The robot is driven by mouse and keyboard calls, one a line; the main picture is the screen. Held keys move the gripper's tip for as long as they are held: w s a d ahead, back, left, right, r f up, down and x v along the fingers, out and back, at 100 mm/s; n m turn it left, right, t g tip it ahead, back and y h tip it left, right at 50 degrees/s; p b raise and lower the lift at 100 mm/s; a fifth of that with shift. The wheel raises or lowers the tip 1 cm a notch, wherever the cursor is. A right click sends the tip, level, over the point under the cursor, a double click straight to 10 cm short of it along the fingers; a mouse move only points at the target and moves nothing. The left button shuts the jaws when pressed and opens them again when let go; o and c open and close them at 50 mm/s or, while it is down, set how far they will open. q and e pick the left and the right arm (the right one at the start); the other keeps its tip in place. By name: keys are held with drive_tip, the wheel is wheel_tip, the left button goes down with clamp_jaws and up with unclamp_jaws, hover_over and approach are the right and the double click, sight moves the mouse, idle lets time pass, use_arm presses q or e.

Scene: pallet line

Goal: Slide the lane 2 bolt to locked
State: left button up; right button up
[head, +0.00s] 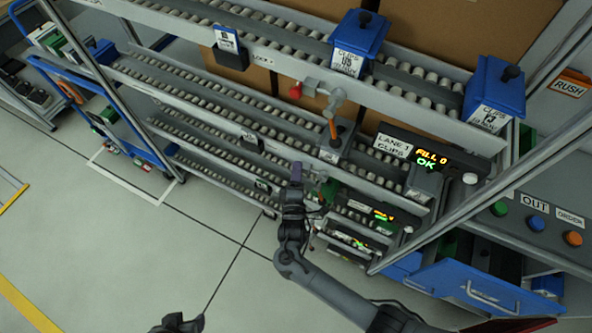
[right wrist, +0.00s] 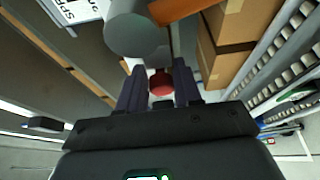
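My right gripper (head: 296,172) is raised in front of the roller rack's lower lanes. In the right wrist view its two dark fingers (right wrist: 159,85) stand apart, with a red knob (right wrist: 160,83) showing in the gap between them; I cannot tell whether they touch it. A large grey cylinder (right wrist: 136,32) and an orange bar (right wrist: 185,9) are just above. In the head view a red knob (head: 296,90), a grey fitting and an orange handle (head: 333,129) sit on the rack. No lane 2 label is readable. Part of my left gripper (head: 178,325) shows at the bottom edge.
A lit display (head: 432,158) beside the lane 1 label reads FILL 0 OK. Blue bins (head: 360,42) stand on the upper lane. A blue drawer (head: 480,290) sticks out at lower right. Floor at left is mostly clear, with a blue cart (head: 105,115) by the rack.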

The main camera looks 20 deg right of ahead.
drive_tip(key=shift+o, duration=1.3)
drive_tip(key=shift+s+d, duration=0.1)
drive_tip(key=shift+s, duration=0.05)
drive_tip(key=p+v, duration=0.2)
drive_tip(key=v, duration=0.8)
drive_tip(key=shift+s+a, duration=0.25)
drive_tip(key=shift+s, duration=0.1)
